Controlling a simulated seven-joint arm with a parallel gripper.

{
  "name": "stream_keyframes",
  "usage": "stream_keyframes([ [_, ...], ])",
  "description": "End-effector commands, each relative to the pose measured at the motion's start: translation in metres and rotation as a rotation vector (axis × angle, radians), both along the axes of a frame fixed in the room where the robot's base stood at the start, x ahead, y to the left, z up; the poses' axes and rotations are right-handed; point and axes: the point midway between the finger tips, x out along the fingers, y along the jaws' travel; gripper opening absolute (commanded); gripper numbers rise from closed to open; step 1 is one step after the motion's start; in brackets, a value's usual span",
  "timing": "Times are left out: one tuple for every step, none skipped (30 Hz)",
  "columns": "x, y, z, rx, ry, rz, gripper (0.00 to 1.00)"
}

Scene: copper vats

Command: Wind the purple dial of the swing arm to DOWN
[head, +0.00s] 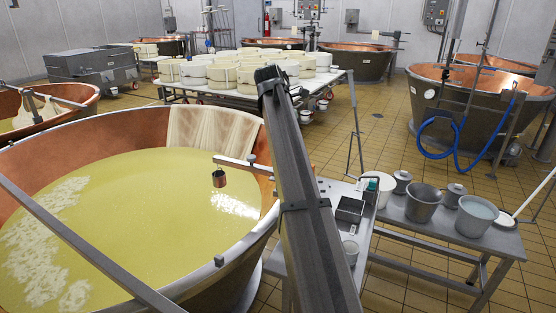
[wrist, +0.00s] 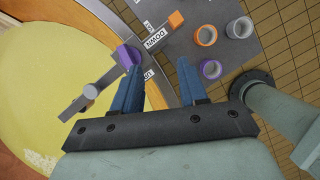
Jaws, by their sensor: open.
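In the wrist view, the purple dial (wrist: 125,56) sits at the vat's rim, at the inner end of the grey swing arm (wrist: 88,93), which reaches out over the yellow vat. A DOWN label (wrist: 155,38) is up and right of the dial; another label, probably UP, is partly hidden behind my left finger. My gripper (wrist: 160,65) is open, with two blue fingers and nothing between them. Its left fingertip overlaps the dial's lower edge in the picture; I cannot tell whether they touch. In the head view a bar with a copper cup (head: 219,179) hangs over the vat; the dial cannot be made out.
An orange block (wrist: 176,19) and several cups, including an orange-rimmed cup (wrist: 205,35) and a purple-rimmed cup (wrist: 211,69), are beside the dial. A bench with pots (head: 425,203) is right of the vat (head: 85,140).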

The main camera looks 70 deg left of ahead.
Motion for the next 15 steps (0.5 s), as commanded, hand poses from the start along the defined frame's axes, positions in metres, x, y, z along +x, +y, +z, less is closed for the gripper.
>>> stream_keyframes([
  [-0.019, 0.014, 0.008, 0.007, -0.008, 0.034, 0.43],
  [-0.028, 0.019, 0.012, 0.01, -0.011, 0.052, 0.43],
  [-0.038, 0.024, 0.016, 0.015, -0.016, 0.071, 0.43],
  [-0.044, 0.027, 0.019, 0.018, -0.019, 0.084, 0.43],
  [-0.049, 0.03, 0.021, 0.02, -0.022, 0.094, 0.43],
  [-0.055, 0.033, 0.023, 0.023, -0.025, 0.105, 0.43],
  [-0.059, 0.034, 0.024, 0.024, -0.027, 0.112, 0.43],
  [-0.061, 0.035, 0.025, 0.025, -0.028, 0.116, 0.43],
  [-0.062, 0.036, 0.024, 0.026, -0.029, 0.12, 0.43],
  [-0.063, 0.036, 0.023, 0.026, -0.029, 0.121, 0.43],
  [-0.062, 0.037, 0.022, 0.026, -0.029, 0.121, 0.43],
  [-0.061, 0.037, 0.019, 0.026, -0.029, 0.121, 0.43],
  [-0.06, 0.037, 0.016, 0.026, -0.029, 0.121, 0.43],
  [-0.059, 0.038, 0.013, 0.026, -0.029, 0.121, 0.43],
  [-0.057, 0.039, 0.008, 0.026, -0.029, 0.12, 0.43],
])
